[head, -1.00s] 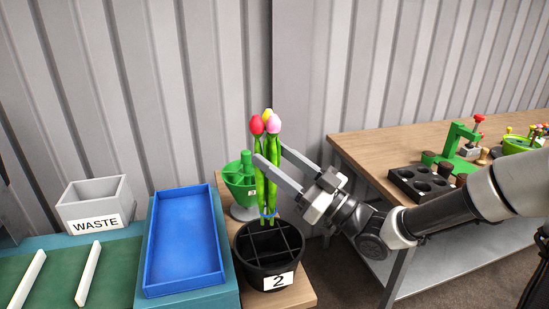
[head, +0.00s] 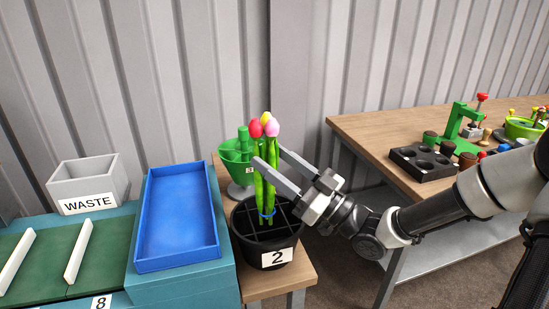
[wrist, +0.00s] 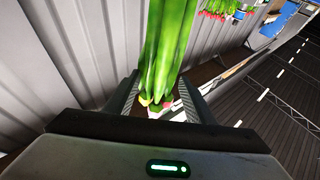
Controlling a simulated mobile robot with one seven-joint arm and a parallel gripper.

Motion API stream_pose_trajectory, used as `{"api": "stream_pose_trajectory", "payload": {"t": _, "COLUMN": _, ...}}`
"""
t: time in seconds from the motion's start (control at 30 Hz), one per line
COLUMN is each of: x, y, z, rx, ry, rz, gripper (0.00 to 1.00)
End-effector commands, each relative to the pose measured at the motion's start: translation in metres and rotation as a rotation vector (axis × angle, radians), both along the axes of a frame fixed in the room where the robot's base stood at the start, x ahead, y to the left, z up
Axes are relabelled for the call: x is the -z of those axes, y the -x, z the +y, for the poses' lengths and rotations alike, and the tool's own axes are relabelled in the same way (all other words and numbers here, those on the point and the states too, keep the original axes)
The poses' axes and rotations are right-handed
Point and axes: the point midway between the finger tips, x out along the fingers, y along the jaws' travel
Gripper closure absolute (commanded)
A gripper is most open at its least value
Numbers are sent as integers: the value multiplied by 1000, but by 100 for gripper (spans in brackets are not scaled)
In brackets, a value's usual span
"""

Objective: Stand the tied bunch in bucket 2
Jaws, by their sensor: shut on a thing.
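The tied bunch (head: 270,188) has long green stems, a blue tie low down and pink, red and yellow tulip heads. It is nearly upright. My gripper (head: 268,160) is shut on its stems below the heads, and the stems also show between the fingers in the wrist view (wrist: 165,55). Bucket 2 (head: 246,250) is black, with dividers and a white "2" label. The tie and lower stems appear over the bucket's opening, near the middle dividers. I cannot tell whether the stem ends are inside a compartment or just above it.
A green bucket (head: 231,156) stands behind bucket 2. A blue tray (head: 178,262) and a grey waste box (head: 112,184) are to the left. The wooden bench (head: 372,132) at right holds a black holed block (head: 425,171) and green tools.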

Motion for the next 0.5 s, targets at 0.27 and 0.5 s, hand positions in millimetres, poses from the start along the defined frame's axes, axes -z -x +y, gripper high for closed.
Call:
{"api": "stream_pose_trajectory", "payload": {"t": 0.27, "x": 29, "y": 0, "z": 0, "rx": 0, "ry": -3, "rz": 2, "gripper": 74}}
{"api": "stream_pose_trajectory", "payload": {"t": 0.5, "x": 53, "y": 0, "z": 0, "rx": -1, "ry": -2, "rz": 2, "gripper": 74}}
